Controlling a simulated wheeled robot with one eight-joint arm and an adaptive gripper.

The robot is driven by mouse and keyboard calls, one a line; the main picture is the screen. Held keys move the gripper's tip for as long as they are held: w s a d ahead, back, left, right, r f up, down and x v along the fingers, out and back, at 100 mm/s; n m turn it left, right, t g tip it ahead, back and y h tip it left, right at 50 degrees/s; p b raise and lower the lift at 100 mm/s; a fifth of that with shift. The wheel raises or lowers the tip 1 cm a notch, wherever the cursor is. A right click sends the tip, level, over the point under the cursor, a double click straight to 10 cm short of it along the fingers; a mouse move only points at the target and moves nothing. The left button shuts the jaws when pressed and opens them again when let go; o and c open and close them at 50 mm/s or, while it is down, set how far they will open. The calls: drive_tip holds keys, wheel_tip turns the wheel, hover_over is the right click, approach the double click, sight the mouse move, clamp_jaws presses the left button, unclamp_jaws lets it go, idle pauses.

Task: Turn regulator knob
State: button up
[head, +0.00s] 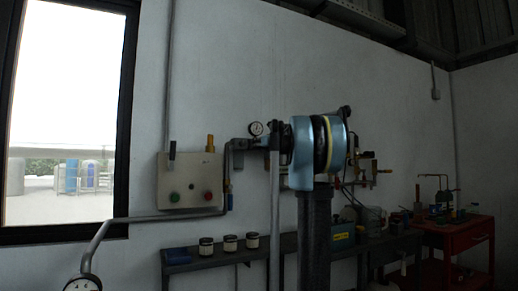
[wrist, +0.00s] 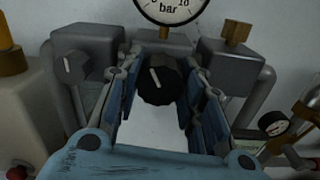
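The regulator knob (wrist: 158,84) is black with a white pointer line, in the wrist view below a round pressure gauge (wrist: 171,6) marked "bar". My gripper (wrist: 161,72) is open, with one blue-grey finger on the left of the knob and one on the right. The knob sits between the fingertips, and narrow gaps seem to show at both sides; I cannot tell whether either finger touches it. The white line tilts slightly, its top leaning left.
A grey block with a smaller knob (wrist: 73,67) flanks the regulator on the left, and a grey block with a brass fitting (wrist: 236,34) on the right. A control box (head: 190,181), a shelf with jars (head: 230,243) and a red cart (head: 462,238) stand along the wall.

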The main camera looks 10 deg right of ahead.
drive_tip(key=shift+c, duration=0.3)
drive_tip(key=shift+n, duration=1.2)
drive_tip(key=o, duration=1.1)
drive_tip(key=v, duration=1.2)
